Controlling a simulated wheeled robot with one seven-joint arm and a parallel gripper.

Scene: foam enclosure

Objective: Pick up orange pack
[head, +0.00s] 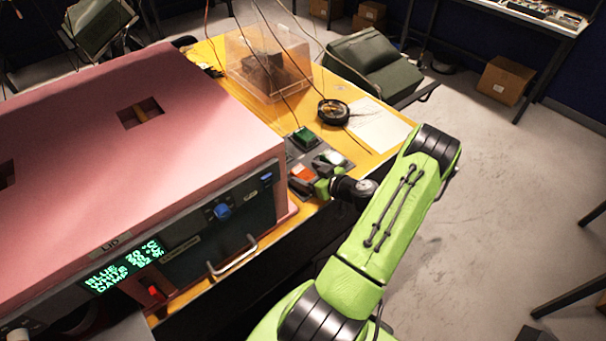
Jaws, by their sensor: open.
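The orange pack (302,173) lies on a dark tray (291,149) at the front right of the yellow table, beside the pink foam box. My gripper (318,183) is open at the end of my green arm. It is low over the tray, just right of the orange pack and very near it in the picture. I cannot tell whether the fingers touch it. The pack's right end is partly hidden by the gripper.
A green pack (304,134) and a white pack (331,157) are close by on the tray. The pink foam box (200,125) rises on the left. A black round gauge (333,112), paper (379,125) and a clear box (264,65) stand behind. Cables hang above.

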